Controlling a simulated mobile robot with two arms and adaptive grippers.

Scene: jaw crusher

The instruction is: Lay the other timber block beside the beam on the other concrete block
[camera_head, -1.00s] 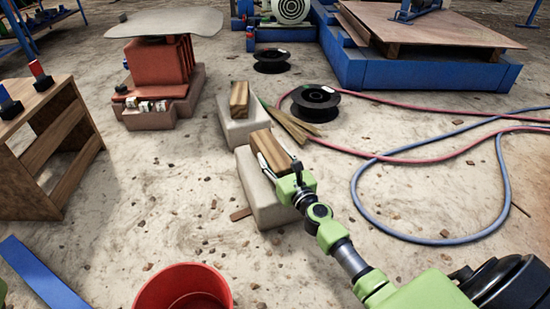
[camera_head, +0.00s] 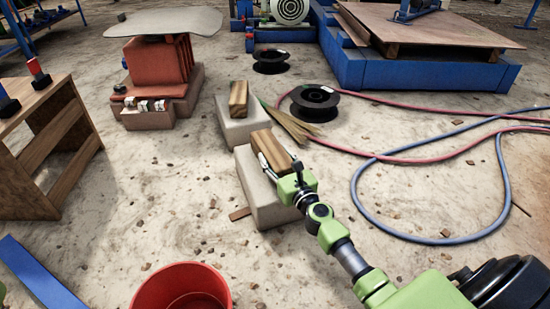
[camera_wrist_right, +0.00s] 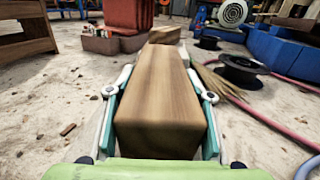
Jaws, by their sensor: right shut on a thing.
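My right gripper (camera_head: 277,169) is shut on a timber block (camera_head: 272,149), with a finger along each side of it. The block lies at the top of the nearer concrete block (camera_head: 262,197); whether it touches cannot be told. In the right wrist view the timber block (camera_wrist_right: 162,95) fills the space between the fingers and points away. The other timber block (camera_head: 238,97) rests on the farther concrete block (camera_head: 240,128), just beyond; it also shows in the right wrist view (camera_wrist_right: 165,34). A beam cannot be made out for certain. My left gripper is not in view.
A red bucket (camera_head: 181,292) stands at the front. A wooden bench (camera_head: 52,160) is at the left. The ground left of the concrete blocks is mostly clear.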

